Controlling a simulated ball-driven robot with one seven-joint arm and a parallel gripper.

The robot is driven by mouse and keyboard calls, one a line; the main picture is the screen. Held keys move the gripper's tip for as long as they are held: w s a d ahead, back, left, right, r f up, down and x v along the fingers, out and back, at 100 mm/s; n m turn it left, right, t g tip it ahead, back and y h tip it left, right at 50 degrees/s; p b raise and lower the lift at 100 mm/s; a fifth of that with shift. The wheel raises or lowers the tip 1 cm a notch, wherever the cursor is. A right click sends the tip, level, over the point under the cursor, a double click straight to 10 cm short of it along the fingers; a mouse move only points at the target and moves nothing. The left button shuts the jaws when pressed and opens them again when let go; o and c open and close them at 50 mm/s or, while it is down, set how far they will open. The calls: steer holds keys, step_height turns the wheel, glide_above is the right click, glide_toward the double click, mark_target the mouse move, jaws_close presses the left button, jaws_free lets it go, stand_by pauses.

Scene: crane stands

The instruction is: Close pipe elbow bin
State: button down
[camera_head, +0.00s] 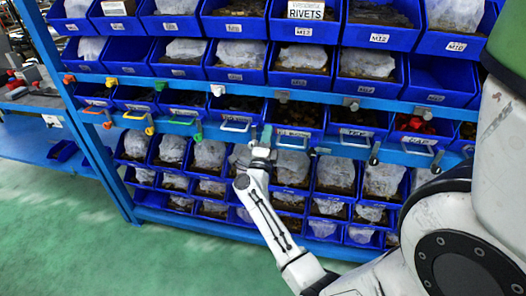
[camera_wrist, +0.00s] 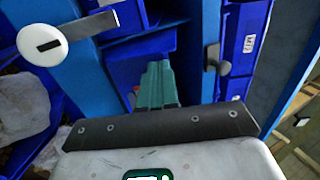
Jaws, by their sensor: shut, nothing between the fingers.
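My gripper (camera_head: 264,137) is in front of the middle row of handled bins in the head view. Its green fingers (camera_wrist: 158,82) are shut and empty in the wrist view, pointing at blue bin surfaces. Near the tip, the head view shows a blue bin with a light handle (camera_head: 235,127) to the left and another bin with a pale handle (camera_head: 291,142) to the right. Their labels are too small to read, so I cannot tell which is the pipe elbow bin. Whether the fingertips touch a bin is unclear.
A blue rack frame (camera_head: 60,85) carries rows of bins above and below the gripper. A white knob (camera_wrist: 38,45) and a grey latch (camera_wrist: 212,58) flank the fingers in the wrist view. Green floor (camera_head: 60,230) is clear at lower left.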

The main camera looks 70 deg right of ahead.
steer(key=d, duration=0.1)
steer(key=d+b, duration=0.1)
steer(key=d, duration=0.3)
steer(key=shift+w+d+b, duration=0.1)
steer(key=shift+w+b, duration=0.15)
steer(key=shift+b, duration=0.05)
steer(key=shift+r, duration=0.1)
steer(key=shift+d+r, duration=0.1)
